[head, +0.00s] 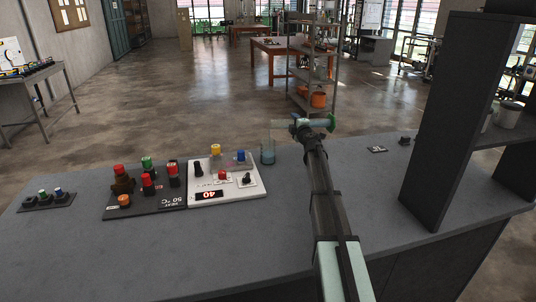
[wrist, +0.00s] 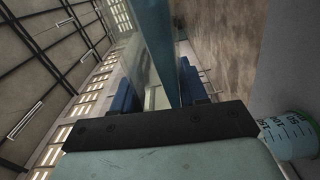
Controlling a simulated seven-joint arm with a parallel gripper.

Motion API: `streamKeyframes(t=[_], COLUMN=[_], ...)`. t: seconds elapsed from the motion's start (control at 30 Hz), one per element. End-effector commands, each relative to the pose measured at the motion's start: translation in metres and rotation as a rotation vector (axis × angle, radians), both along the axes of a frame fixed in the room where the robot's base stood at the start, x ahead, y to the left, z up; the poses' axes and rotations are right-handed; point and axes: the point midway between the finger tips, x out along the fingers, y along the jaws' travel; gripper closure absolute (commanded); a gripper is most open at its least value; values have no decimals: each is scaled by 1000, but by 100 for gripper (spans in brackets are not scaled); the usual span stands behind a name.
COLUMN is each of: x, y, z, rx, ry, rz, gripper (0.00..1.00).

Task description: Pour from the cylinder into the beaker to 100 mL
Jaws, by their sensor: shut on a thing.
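The clear beaker (head: 267,156) stands upright on the grey bench, left of my arm. It also shows at the lower right of the wrist view (wrist: 288,134), with printed marks including 50, 100 and 150. Its lower part looks teal in the head view; I cannot read the liquid level. My gripper (head: 304,125) is shut on the cylinder (head: 318,122), which lies nearly level, its green base to the right and its other end toward the beaker, above it. The cylinder passes between the fingers as a bluish clear wall in the wrist view (wrist: 152,50). I cannot see a stream.
A white panel (head: 250,193) reading 40 and a dark panel (head: 155,209) with coloured knobs lie left of the beaker. A small button strip (head: 47,201) lies far left. A dark shelf unit (head: 455,115) stands at right. The front of the bench is clear.

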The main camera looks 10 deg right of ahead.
Motion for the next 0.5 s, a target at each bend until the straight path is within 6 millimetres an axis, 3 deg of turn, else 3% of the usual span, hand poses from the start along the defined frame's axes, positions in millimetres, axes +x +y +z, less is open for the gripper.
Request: streamKeyframes(t=[0.37,0.5], x=[0,0], y=[0,0], z=[0,-1], rx=[7,97], ry=[0,0], rz=[0,0], gripper=[100,100])
